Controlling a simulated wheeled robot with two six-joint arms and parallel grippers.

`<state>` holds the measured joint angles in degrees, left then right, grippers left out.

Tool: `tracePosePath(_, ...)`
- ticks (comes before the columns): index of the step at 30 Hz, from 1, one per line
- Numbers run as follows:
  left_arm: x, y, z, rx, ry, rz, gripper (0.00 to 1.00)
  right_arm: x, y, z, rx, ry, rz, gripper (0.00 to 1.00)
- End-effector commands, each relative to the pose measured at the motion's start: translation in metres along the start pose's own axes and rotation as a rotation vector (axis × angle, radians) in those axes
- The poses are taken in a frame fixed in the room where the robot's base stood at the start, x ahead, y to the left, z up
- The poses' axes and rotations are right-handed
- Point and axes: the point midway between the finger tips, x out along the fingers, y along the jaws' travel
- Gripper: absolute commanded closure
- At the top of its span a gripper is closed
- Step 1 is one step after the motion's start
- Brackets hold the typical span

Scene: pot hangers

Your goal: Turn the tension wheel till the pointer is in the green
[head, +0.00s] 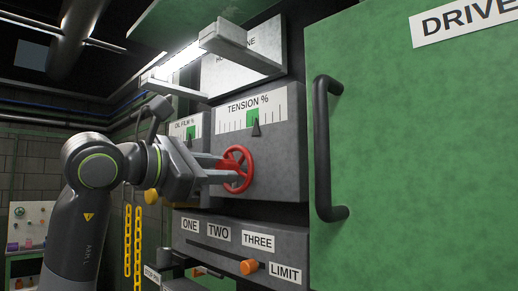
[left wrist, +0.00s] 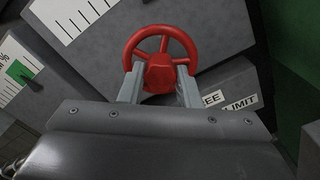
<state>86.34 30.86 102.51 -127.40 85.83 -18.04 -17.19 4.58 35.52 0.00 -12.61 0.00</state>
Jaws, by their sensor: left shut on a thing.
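The red tension wheel (head: 246,157) sits on the front of the grey TENSION % box (head: 285,165). My left gripper (head: 232,172) reaches it from the left, and its fingers are shut on the wheel's hub. In the left wrist view the red wheel (left wrist: 163,32) shows its rim and spokes, with a finger on each side of the hub. The TENSION % scale has a green band (head: 252,115). The dark pointer (head: 256,129) stands below the scale, its tip at the green band, toward the band's right side. My right gripper is not in view.
A green door (head: 420,160) with a black handle (head: 322,150) stands to the right. Below the wheel is a panel with ONE, TWO, THREE and LIMIT labels and an orange knob (head: 249,267). The OIL FILM % gauge (head: 185,127) is left of the tension box.

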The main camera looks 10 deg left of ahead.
Motion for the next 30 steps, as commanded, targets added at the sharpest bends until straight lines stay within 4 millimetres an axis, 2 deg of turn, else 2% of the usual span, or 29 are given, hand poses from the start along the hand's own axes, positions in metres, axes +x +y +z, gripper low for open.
tracePosePath(18, 0.0002, -0.0005, -0.0004, -0.697, 0.001, -0.001, 0.97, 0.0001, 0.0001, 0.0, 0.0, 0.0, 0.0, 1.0)
tracePosePath(21, 0.0002, -0.0005, -0.0004, -0.708, 0.001, -0.001, 0.97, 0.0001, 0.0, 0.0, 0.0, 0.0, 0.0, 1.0)
tracePosePath(22, 0.0002, -0.0005, -0.0004, -0.708, 0.001, -0.001, 0.69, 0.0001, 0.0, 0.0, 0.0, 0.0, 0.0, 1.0)
tracePosePath(27, 0.0002, -0.0004, -0.0003, -0.706, 0.001, -0.001, 0.47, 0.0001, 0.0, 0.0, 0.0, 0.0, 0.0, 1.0)
tracePosePath(30, 0.0001, -0.0003, -0.0002, -0.705, 0.001, -0.001, 0.47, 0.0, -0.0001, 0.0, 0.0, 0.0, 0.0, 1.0)
